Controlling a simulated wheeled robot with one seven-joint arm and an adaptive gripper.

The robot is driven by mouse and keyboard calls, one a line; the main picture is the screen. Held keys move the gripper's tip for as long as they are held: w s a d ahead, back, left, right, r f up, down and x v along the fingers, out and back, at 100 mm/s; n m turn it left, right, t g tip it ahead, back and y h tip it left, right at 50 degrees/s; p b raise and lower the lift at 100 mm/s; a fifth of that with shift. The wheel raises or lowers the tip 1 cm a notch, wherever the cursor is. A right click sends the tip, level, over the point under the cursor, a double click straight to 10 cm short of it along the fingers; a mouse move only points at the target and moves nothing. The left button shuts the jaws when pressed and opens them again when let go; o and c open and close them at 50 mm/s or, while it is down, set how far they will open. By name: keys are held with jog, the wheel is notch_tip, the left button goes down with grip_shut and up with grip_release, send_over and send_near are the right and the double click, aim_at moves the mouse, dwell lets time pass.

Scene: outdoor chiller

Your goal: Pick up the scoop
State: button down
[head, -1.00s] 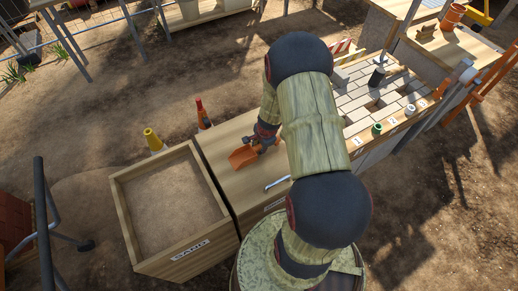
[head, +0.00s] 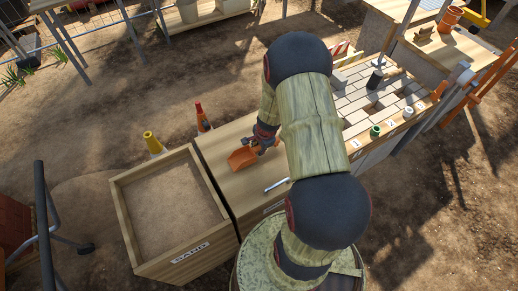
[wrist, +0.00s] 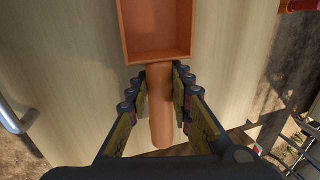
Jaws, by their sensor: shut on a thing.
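The orange scoop (head: 242,158) is over the wooden worktop just right of the sand box. In the wrist view the scoop's square pan (wrist: 155,30) points away from me, and its round handle runs back between the fingers. My gripper (wrist: 160,88) is shut on the scoop's handle, with a finger on each side. In the head view my gripper (head: 262,143) is partly hidden by my arm. I cannot tell whether the scoop touches the worktop.
The worktop (head: 225,140) has a metal bar handle (head: 277,184) at its front. A wooden box of sand (head: 172,205) labelled SAND stands left. Paving blocks (head: 365,98) and small coloured items lie to the right.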

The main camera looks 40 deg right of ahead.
jog(key=s+d+r+p, duration=0.5)
jog(key=s+d+r, duration=0.4)
jog(key=d+r, duration=0.1)
jog(key=shift+d+r, duration=0.4)
jog(key=shift+r, duration=0.45)
jog(key=c, duration=2.1)
grip_release()
grip_shut()
